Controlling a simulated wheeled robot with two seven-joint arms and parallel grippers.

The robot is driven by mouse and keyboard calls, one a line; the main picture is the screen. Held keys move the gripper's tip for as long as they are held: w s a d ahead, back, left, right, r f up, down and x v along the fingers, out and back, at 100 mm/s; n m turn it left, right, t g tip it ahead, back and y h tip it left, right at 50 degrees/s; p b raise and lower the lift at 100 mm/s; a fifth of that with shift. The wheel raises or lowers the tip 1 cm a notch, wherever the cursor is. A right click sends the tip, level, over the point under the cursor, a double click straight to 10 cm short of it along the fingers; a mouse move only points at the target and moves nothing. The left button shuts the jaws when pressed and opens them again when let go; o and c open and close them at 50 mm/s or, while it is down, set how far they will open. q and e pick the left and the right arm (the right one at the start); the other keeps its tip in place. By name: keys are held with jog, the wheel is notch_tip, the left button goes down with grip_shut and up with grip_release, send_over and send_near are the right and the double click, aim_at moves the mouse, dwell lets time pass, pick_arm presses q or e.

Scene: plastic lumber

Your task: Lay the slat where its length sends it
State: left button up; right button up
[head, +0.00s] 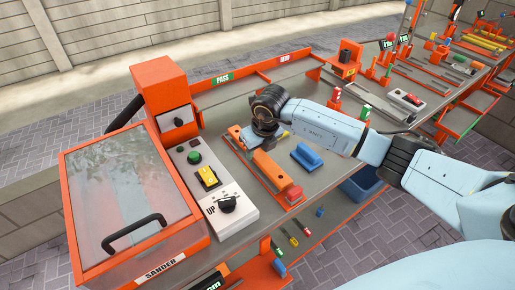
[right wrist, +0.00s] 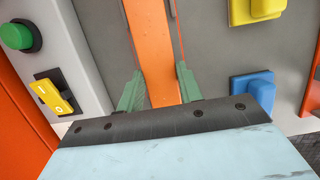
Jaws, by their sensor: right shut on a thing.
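An orange slat (head: 268,168) lies over the grey bench beside the sander's control panel, with a red block (head: 293,194) at its near end. In the right wrist view the slat (right wrist: 158,45) runs up between the two green fingers. My right gripper (right wrist: 160,90) is shut on it; in the head view the gripper (head: 250,138) is at the slat's far part, its fingers partly hidden by the wrist. A green PASS label (head: 222,78) and a red label (head: 284,58), too small to read surely, mark the back rail. My left gripper is not in view.
The orange sander (head: 165,90) with a clear lid (head: 120,200) stands at the left. A blue block (head: 306,157) sits right of the slat. A yellow block (right wrist: 258,8) shows in the wrist view. Bare bench (head: 225,112) lies before the PASS label. Racks of bars stand at the right.

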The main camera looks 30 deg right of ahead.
jog(key=shift+f+b, duration=0.5)
jog(key=shift+f, duration=0.2)
jog(key=o, duration=1.3)
jog(key=v, duration=1.3)
jog(key=shift+r+p, duration=0.2)
jog(key=shift+p, duration=0.2)
